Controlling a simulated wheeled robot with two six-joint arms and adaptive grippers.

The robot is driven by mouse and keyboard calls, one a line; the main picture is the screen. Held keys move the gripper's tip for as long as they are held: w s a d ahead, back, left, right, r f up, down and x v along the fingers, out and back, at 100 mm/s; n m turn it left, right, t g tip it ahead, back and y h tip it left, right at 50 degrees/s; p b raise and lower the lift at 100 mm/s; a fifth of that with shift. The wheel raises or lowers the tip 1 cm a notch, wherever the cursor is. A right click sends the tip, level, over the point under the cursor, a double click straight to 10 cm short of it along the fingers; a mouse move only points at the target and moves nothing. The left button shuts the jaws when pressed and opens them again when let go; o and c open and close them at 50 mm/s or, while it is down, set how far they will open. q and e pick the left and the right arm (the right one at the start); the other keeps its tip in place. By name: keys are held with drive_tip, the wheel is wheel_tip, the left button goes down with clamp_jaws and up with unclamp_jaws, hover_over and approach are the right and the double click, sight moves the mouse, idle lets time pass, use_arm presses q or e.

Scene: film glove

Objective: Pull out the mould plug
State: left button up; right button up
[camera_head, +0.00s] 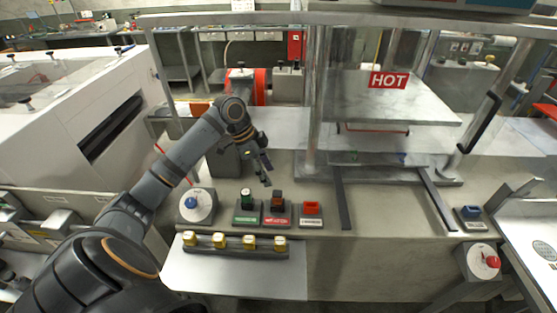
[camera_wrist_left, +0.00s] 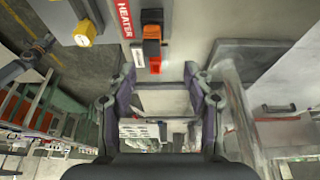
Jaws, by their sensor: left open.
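Which is the mould plug I cannot tell; the labels are too small to read there. My left gripper (camera_head: 266,174) is open and empty, above and just behind the green and dark plugs. The left wrist view shows a black and orange plug (camera_wrist_left: 152,47) beside a red "HEATER" label, ahead of my open left gripper (camera_wrist_left: 158,85). My right gripper is not in view.
A blue knob (camera_head: 191,203) is left of the sockets, and a strip of yellow knobs (camera_head: 219,241) is in front. A press with a "HOT" sign (camera_head: 388,80) and metal posts stands right. A red button (camera_head: 493,262) is at the front right.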

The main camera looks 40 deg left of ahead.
sight(276, 193)
use_arm(q)
drive_tip(key=x, duration=0.2)
drive_tip(key=p+x, duration=0.1)
drive_tip(key=x, duration=0.1)
drive_tip(key=s+x, duration=0.1)
drive_tip(key=shift+d+f, duration=0.4)
drive_tip(key=x, duration=0.2)
drive_tip(key=shift+w+f+p, duration=0.1)
drive_tip(key=shift+f+p, duration=0.15)
drive_tip(key=shift+p, duration=0.05)
drive_tip(key=shift+d+f, duration=0.15)
drive_tip(key=shift+f, duration=0.45)
drive_tip(key=c, duration=0.5)
clamp_jaws()
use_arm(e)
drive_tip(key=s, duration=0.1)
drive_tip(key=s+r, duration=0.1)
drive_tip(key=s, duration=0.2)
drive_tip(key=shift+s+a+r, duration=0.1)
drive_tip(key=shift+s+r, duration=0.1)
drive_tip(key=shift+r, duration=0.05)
